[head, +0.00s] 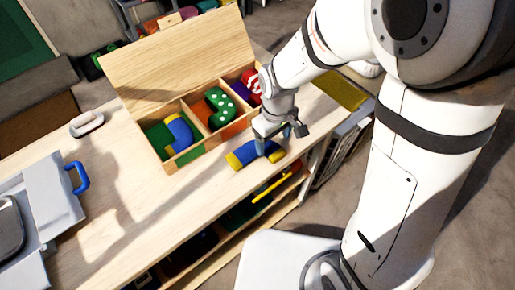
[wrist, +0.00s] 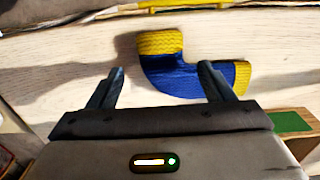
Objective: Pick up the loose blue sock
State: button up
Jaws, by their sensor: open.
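The loose blue sock (head: 241,157) has yellow ends and lies on the wooden bench top in front of the sock box. In the wrist view the same sock (wrist: 180,72) lies bent, with one yellow end at the upper left and the other at the right. My gripper (head: 282,142) is over the sock's right part in the head view and hides some of it. In the wrist view my gripper (wrist: 160,82) is open. Its right finger overlaps the sock near the right yellow end. Its left finger is over bare wood. I cannot tell how high the fingers are.
An open-lidded wooden box (head: 170,168) with compartments holds several socks, one of them blue and yellow. A yellow-handled thing (head: 272,187) is at the bench's front edge. A grey case with a blue handle (head: 79,177) is at the left. Bare bench top (head: 130,200) lies between.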

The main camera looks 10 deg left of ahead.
aim_at(272, 148)
jog(key=shift+a+f, duration=0.15)
jog(key=shift+f, duration=1.7)
jog(key=shift+c, duration=0.5)
jog(key=c, duration=1)
jog(key=shift+o, duration=0.2)
